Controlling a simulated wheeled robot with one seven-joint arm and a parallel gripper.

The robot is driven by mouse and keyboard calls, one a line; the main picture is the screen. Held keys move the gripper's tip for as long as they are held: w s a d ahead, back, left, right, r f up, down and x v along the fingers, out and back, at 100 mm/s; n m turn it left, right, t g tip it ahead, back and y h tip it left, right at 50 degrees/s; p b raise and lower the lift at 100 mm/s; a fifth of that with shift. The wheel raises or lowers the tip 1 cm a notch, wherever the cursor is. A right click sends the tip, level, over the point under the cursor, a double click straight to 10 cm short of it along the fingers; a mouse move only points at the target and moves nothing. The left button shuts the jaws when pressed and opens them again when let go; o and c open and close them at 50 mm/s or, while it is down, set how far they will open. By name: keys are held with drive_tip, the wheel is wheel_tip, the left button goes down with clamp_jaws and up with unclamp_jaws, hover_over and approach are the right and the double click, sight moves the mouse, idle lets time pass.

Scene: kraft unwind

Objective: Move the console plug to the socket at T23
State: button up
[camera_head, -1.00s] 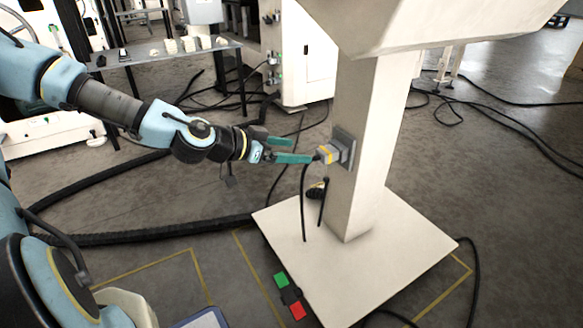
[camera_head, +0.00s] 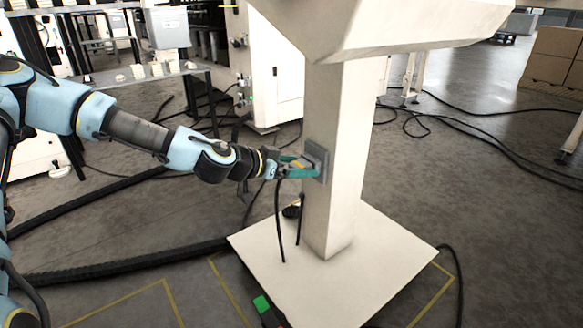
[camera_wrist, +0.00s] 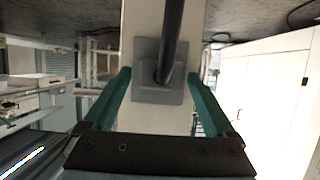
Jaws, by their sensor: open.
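A grey plate socket (camera_head: 317,160) is fixed to the side of the white column, with a yellow-and-grey plug (camera_head: 298,165) at it, mostly hidden by my fingers. A black cable hangs down from there. My gripper (camera_head: 303,169) is open, its green fingers reaching along both sides of the plug close to the plate. In the wrist view the grey plate (camera_wrist: 145,92) lies ahead between the spread fingers (camera_wrist: 159,75). A thick black cable (camera_wrist: 172,40) runs from the plate's middle between them, with a gap on each side. No T23 label is readable.
The white column (camera_head: 337,200) stands on a wide white base plate (camera_head: 330,285) under a broad top. Black hoses (camera_head: 120,265) and cables lie on the floor. A shelf with small parts stands at the back left; cardboard boxes (camera_head: 555,60) are at the far right.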

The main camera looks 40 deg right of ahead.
clamp_jaws()
drive_tip(key=c, duration=0.6)
unclamp_jaws()
clamp_jaws()
drive_tip(key=shift+a, duration=0.2)
drive_tip(key=shift+w+a+p, duration=0.15)
drive_tip(key=shift+a+p, duration=0.25)
drive_tip(key=shift+a, duration=2.45)
